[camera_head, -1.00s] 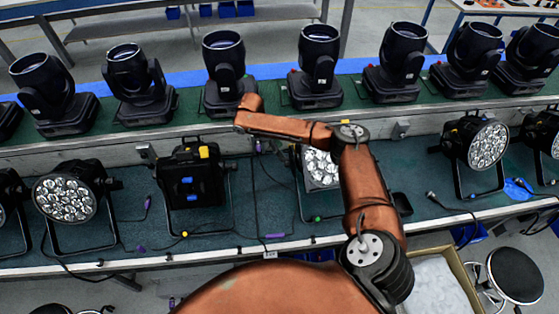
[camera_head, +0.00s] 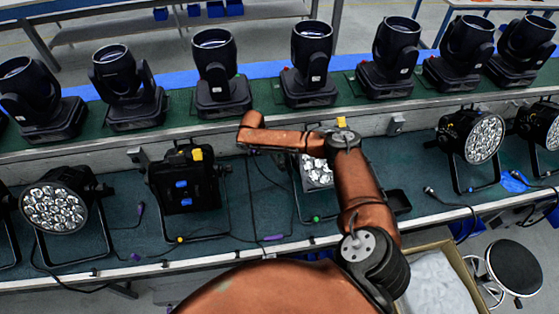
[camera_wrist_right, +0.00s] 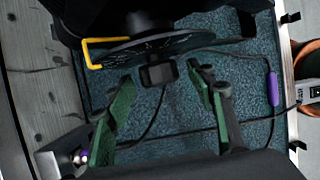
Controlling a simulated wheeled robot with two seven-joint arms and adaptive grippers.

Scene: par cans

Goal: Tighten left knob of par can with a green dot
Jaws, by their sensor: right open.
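The par can with the green dot (camera_head: 316,218) is the middle one on the lower shelf. In the right wrist view my right gripper (camera_wrist_right: 163,88) is open and empty, with green-padded fingers. A small black block (camera_wrist_right: 158,73), perhaps the knob, lies just beyond and between the fingertips, below a dark rounded plate. I cannot tell whether they touch. The gripper's fingers are hidden in the head view. My left gripper is not in view.
Another par can (camera_head: 186,182) stands left of it, with a yellow dot (camera_head: 180,239) at its foot. Further par cans stand at left (camera_head: 55,207) and right (camera_head: 472,137). Moving-head lights line the shelf behind. Cables lie on the teal surface; a purple connector (camera_wrist_right: 273,89) shows in the wrist view.

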